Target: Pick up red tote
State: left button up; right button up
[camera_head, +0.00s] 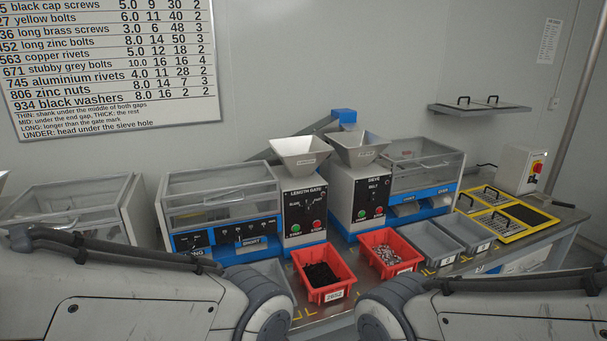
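Two red totes stand on the bench in front of the machines. The nearer red tote (339,289) holds small black parts and has a white label reading what looks like 2652. The other red tote (408,262), to its right, holds small silvery and reddish parts. Both sit upright. My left arm comes in from the left and my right arm from the right, their links ending low in the picture on either side of the nearer tote. Neither gripper is in view, so I cannot see their fingers or anything in them.
Grey bins (431,243) stand right of the totes, and another grey bin (287,282) is partly hidden behind my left arm. The length gate machine (304,212) and sieve machine (372,203) rise behind. A yellow-framed panel (503,233) lies on the right. A shelf (480,109) hangs on the wall.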

aim_at(326, 278)
jog(key=z, duration=0.45)
jog(key=i, duration=1.05)
jog(key=u, duration=0.65)
